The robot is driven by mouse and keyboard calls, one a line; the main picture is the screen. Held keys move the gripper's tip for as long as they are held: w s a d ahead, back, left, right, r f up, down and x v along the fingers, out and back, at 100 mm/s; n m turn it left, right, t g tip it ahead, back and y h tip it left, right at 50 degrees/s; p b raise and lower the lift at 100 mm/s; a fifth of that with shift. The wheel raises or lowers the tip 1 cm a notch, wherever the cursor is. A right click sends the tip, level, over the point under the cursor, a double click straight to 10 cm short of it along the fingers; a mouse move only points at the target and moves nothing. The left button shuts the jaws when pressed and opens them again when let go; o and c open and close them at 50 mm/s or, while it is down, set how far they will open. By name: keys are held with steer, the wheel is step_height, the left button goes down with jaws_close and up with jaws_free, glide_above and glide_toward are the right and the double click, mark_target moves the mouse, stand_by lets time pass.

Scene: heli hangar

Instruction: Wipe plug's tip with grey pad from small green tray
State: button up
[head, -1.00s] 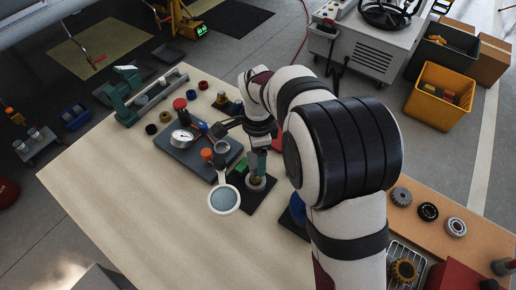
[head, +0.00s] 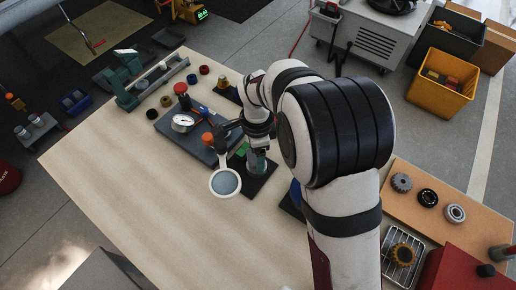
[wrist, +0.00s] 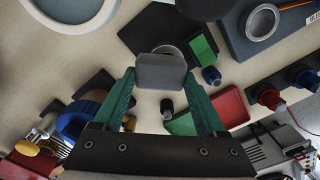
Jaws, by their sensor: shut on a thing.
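My gripper (wrist: 162,100) has two green fingers shut on a grey pad (wrist: 160,72), held crosswise between the tips. In the head view my gripper (head: 258,152) points down over a black mat (head: 265,180). A pale round-rimmed holder (wrist: 170,50) stands on the mat, mostly hidden behind the pad; whether the plug is in it I cannot tell. A green block or tray (wrist: 203,47) is beside it, and it also shows in the head view (head: 242,149). Another green piece (wrist: 181,124) lies farther off, partly hidden by a finger. Contact between pad and plug cannot be made out.
A magnifier (head: 225,182) is close left of my gripper. A grey board with a gauge (head: 183,122) lies behind it. A red tray (wrist: 229,106) and a blue-capped item (wrist: 211,76) are near the right finger. The front left tabletop (head: 150,190) is clear.

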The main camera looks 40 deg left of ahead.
steer(key=shift+w+a, duration=0.2)
steer(key=shift+w, duration=0.3)
steer(key=shift+w+a, duration=0.2)
steer(key=shift+w, duration=0.25)
steer(key=shift+s+r, duration=0.1)
steer(key=shift+r, duration=3.95)
steer(key=shift+d, duration=0.1)
steer(key=w+d+r+n, duration=0.2)
steer(key=w+d+r, duration=0.2)
steer(key=d, duration=0.5)
steer(key=w+d+r+n, duration=0.2)
steer(key=w+d+r, duration=0.2)
steer(key=d, duration=0.5)
steer(key=s+d+r+n, duration=0.1)
steer(key=d+r+n, duration=0.1)
steer(key=d, duration=0.5)
steer(key=s+d+r+n, duration=0.1)
steer(key=d+r+n, duration=0.1)
steer(key=d, duration=0.6)
steer(key=shift+s+d+r, duration=0.25)
steer(key=shift+s+r, duration=0.05)
steer(key=shift+r, duration=0.15)
